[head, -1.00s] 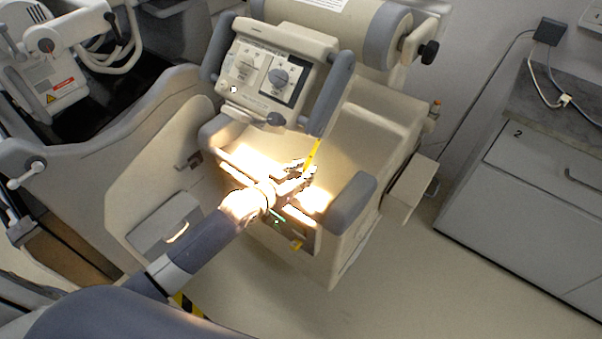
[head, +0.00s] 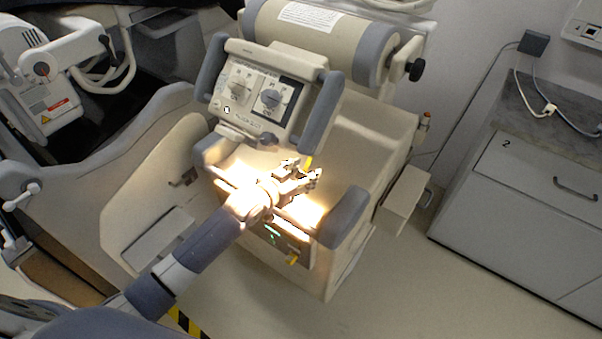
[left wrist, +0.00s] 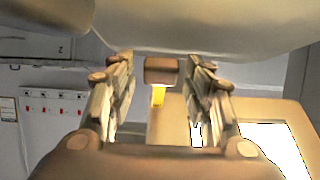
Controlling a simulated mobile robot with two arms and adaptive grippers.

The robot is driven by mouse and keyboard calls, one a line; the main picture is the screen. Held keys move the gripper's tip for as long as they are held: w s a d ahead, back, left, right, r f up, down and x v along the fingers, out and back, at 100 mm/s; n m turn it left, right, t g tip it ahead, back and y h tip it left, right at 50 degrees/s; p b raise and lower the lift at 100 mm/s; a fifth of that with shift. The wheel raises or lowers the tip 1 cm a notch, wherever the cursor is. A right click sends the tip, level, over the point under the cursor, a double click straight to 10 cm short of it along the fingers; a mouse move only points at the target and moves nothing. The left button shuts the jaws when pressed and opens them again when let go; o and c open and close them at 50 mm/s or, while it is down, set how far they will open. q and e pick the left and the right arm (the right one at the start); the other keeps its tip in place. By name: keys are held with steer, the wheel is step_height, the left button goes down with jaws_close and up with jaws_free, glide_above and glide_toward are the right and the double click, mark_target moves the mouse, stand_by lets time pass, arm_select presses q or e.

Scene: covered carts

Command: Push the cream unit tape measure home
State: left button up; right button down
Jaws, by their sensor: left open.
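The cream unit (head: 370,130) stands in the middle of the head view, with its knob panel facing me. A short piece of yellow tape (head: 308,161) shows below the panel's right grey handle. In the left wrist view, a yellow strip (left wrist: 158,95) hangs under a small brown block (left wrist: 161,70), which appears between my fingers. My left gripper (head: 304,168) is open, with its fingertips at the yellow tape in the head view. I cannot tell whether they touch it. My right gripper is not in view.
Grey bumpers (head: 343,217) flank the brightly lit ledge under my left wrist. A second yellow tab (head: 293,258) sits low on the unit's front. A drawer cabinet (head: 530,200) stands at right, with open floor between. Another machine (head: 60,75) is at upper left.

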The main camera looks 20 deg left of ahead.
arm_select(q)
steer(key=v, duration=1.2)
steer(key=shift+c, duration=0.3)
steer(key=c, duration=0.4)
steer(key=shift+d+f+n+b, duration=0.1)
steer(key=shift+f+n+b, duration=0.25)
steer(key=shift+n, duration=0.25)
steer(key=c, duration=0.5)
steer(key=f+n, duration=0.1)
steer(key=n, duration=0.1)
steer(key=f+n+b, duration=0.1)
steer(key=n, duration=0.1)
steer(key=d+f+n+h+b, duration=0.1)
steer(key=shift+s+n, duration=0.3)
steer(key=shift+n, duration=0.1)
jaws_close()
step_height(320, 180, down, 5)
steer(key=s+a+n+t+b, duration=0.15)
steer(key=n+b, duration=0.25)
steer(key=n, duration=1.1)
steer(key=s+a+n+t+b, duration=0.1)
steer(key=n+t+b, duration=0.25)
steer(key=n, duration=1.05)
steer(key=p+x, duration=0.1)
steer(key=x, duration=0.9)
steer(key=shift+d+f+g+h, duration=0.3)
steer(key=shift+f, duration=0.05)
